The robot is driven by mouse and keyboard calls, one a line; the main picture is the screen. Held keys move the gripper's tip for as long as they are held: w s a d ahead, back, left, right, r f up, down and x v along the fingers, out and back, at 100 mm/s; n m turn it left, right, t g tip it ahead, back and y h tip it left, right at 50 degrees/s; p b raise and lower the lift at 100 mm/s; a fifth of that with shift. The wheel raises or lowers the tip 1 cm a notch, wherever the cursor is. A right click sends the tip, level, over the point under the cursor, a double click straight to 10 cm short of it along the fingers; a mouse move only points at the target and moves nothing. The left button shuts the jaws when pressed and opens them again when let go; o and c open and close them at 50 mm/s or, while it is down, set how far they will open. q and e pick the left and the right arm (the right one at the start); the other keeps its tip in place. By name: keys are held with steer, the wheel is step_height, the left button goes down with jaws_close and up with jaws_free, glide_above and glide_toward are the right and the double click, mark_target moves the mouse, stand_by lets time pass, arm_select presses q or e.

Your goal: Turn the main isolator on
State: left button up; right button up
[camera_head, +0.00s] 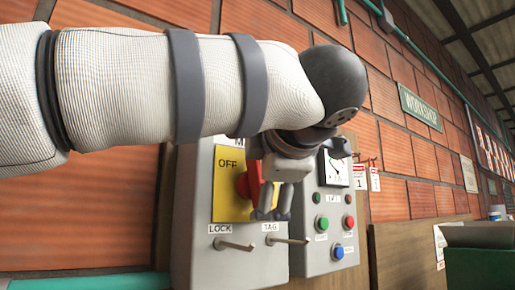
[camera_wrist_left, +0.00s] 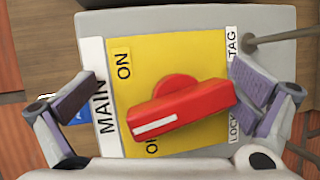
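The main isolator is a red rotary handle (camera_wrist_left: 182,108) on a yellow plate (camera_wrist_left: 195,50), on a grey box (camera_head: 205,240). In the left wrist view the handle lies slanted, its white-striped end over the partly covered OFF label; the ON label (camera_wrist_left: 123,65) is clear. In the head view the handle (camera_head: 249,182) is partly hidden behind my left gripper (camera_head: 273,211). That gripper (camera_wrist_left: 165,92) is open in front of the plate, its fingers on opposite sides of the handle. One finger is close to the handle's plain end; I cannot tell whether they touch. My right gripper is not in view.
Metal pegs labelled LOCK (camera_head: 234,245) and TAG (camera_head: 287,240) stick out below the plate. A lift panel (camera_head: 332,225) with coloured buttons and a dial (camera_head: 335,168) stands to the right. A green bin (camera_head: 480,265) is at the lower right.

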arm_select(q)
steer(key=r, duration=0.3)
steer(key=s+r+t, duration=0.1)
steer(key=r, duration=0.2)
steer(key=s+r+t, duration=0.1)
steer(key=r, duration=0.3)
steer(key=shift+a+n+y, duration=0.1)
steer(key=shift+n+y, duration=0.2)
steer(key=shift+y, duration=0.1)
steer(key=shift+s+a+r, duration=0.1)
steer(key=shift+s+r, duration=0.1)
steer(key=shift+r, duration=0.1)
steer(key=s+d+f+g+h, duration=0.1)
steer(key=s+d+f, duration=0.8)
steer(key=f, duration=0.3)
steer(key=shift+s+d+g+h, duration=0.3)
steer(key=shift+d+g, duration=0.1)
